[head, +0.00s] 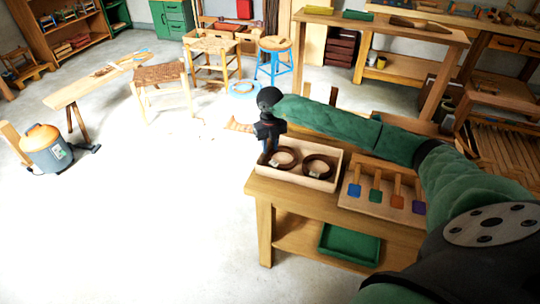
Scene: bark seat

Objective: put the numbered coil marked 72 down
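Two dark brown coils lie in a shallow wooden tray (333,186) on the workbench, one on the left (296,160) and one on the right (331,168). Each seems to have a small pale tag, too small to read, so I cannot tell which is marked 72. My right gripper (267,155) points down at the tray's left end, just left of the left coil. Its fingers are small and dark, and I cannot tell whether they are open or hold anything. My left gripper is out of view.
A green bin (349,244) sits on the shelf below. Stools, a blue stool (275,45) and a grey-orange vacuum (46,148) stand farther off. The floor left of the workbench is clear.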

